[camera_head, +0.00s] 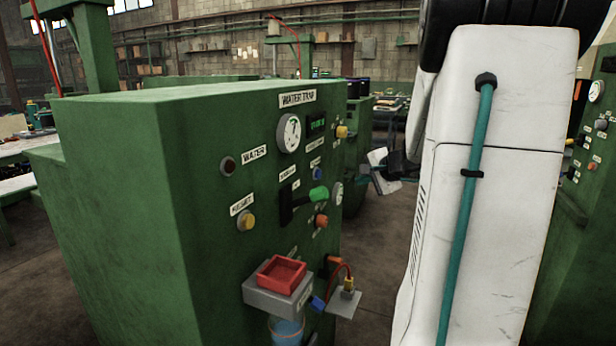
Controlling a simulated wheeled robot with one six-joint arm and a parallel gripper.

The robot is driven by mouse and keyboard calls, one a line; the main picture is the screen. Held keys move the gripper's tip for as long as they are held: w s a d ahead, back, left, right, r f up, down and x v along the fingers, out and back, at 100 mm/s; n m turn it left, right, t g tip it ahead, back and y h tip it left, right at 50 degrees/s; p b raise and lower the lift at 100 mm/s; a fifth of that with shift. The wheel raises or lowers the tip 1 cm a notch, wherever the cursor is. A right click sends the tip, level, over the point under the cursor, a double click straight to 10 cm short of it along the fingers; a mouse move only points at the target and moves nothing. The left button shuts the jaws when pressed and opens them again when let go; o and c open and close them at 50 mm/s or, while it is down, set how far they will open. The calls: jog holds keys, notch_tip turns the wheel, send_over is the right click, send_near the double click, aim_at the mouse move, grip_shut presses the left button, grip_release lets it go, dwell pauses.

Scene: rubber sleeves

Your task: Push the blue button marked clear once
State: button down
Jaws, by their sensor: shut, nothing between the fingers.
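The green machine (110,190) labelled WATER TRAP stands at the left, its control panel facing right. A small blue button (316,161) sits on the panel, below the green digital display. The small label by it is too small to read from here. My gripper (364,173) is to the right of the panel, seen small and partly behind my white arm. It is shut and empty, pointing left toward the panel, apart from the blue button in the picture. The exact gap to the panel is hard to tell.
A dial gauge (289,134), a green-tipped lever (318,194), an orange knob (321,221) and a yellow knob (341,132) crowd the panel. A red tray (281,273) on a grey shelf juts out below. Another green machine stands at the right.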

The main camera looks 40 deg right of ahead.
aim_at(318, 174)
jog(key=shift+a, duration=0.1)
jog(key=w+a, duration=0.3)
jog(key=w, duration=0.5)
jog(key=shift+a, duration=0.2)
jog(key=shift+w, duration=0.2)
dwell(1.9)
jog(key=shift+w+a, duration=0.15)
jog(key=shift+w, duration=0.1)
jog(key=shift+w+a, duration=0.15)
jog(key=shift+w, duration=0.15)
dwell(0.6)
jog(key=shift+s, duration=0.1)
jog(key=shift+s+d, duration=0.3)
jog(key=shift+s, duration=0.3)
